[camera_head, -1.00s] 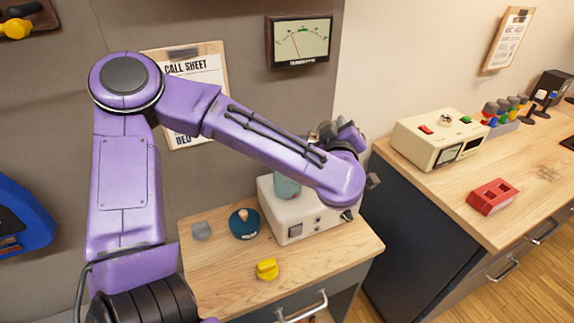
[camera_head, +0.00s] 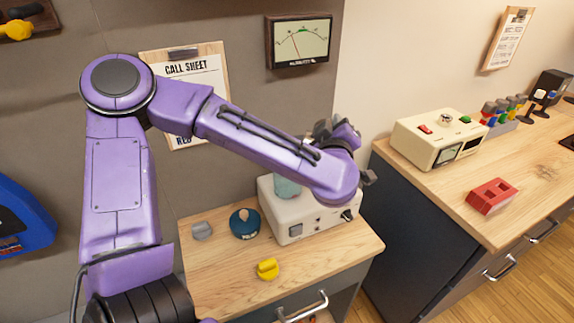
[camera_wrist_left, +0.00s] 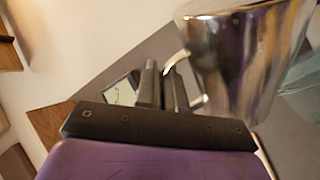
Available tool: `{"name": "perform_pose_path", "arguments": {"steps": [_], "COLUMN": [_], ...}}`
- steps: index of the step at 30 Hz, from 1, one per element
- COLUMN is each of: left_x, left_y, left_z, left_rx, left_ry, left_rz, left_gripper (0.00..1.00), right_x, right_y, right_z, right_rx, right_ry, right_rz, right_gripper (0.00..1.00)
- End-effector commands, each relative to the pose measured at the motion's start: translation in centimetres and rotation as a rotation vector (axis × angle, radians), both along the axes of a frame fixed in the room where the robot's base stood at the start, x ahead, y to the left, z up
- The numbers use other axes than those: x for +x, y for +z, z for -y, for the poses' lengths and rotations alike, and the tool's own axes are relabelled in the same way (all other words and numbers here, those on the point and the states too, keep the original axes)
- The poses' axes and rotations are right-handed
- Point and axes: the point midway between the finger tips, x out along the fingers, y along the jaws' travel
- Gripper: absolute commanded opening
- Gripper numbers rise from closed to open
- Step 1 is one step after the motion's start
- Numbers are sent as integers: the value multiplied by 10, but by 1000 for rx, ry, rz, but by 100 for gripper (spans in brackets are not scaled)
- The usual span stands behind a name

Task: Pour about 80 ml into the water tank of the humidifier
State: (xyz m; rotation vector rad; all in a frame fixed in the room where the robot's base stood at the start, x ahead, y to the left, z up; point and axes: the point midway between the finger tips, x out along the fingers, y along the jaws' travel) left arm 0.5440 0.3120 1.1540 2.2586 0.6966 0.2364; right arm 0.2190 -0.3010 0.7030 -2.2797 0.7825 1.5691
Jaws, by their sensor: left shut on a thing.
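The humidifier looks to be the cream box (camera_head: 277,212) with knobs on its front, on the small wooden cabinet. A teal, see-through tank (camera_head: 287,187) stands on it, partly behind my left arm. The tank also shows at the right edge of the left wrist view (camera_wrist_left: 303,72). My left gripper (camera_wrist_left: 165,88) is shut on a shiny metal jug (camera_wrist_left: 240,60), apparently by its handle. In the head view the gripper and jug are mostly hidden behind my forearm, above the box. The jug's contents and any pouring stream cannot be seen. My right gripper is out of view.
On the cabinet top (camera_head: 215,266) lie a grey block (camera_head: 202,231), a round blue item (camera_head: 244,223) and a yellow knob-like piece (camera_head: 267,269). A wall meter (camera_head: 299,42) hangs behind. The right counter holds a cream meter box (camera_head: 420,138) and a red block (camera_head: 491,196).

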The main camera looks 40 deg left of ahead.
Motion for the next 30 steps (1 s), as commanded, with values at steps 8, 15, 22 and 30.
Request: {"name": "perform_pose_path", "arguments": {"steps": [8, 15, 22, 30], "left_x": [1, 1, 1, 2], "left_y": [2, 4, 5, 6], "left_z": [0, -1, -1, -2], "left_rx": [-14, -27, -41, -58], "left_ry": [-5, -9, -14, -18], "left_rz": [11, 20, 30, 40], "left_gripper": [0, 0, 0, 0], "right_x": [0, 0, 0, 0], "right_y": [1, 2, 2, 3], "right_z": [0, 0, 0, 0], "right_rx": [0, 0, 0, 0], "right_ry": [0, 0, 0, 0], "right_rz": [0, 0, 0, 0], "right_gripper": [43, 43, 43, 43]}}
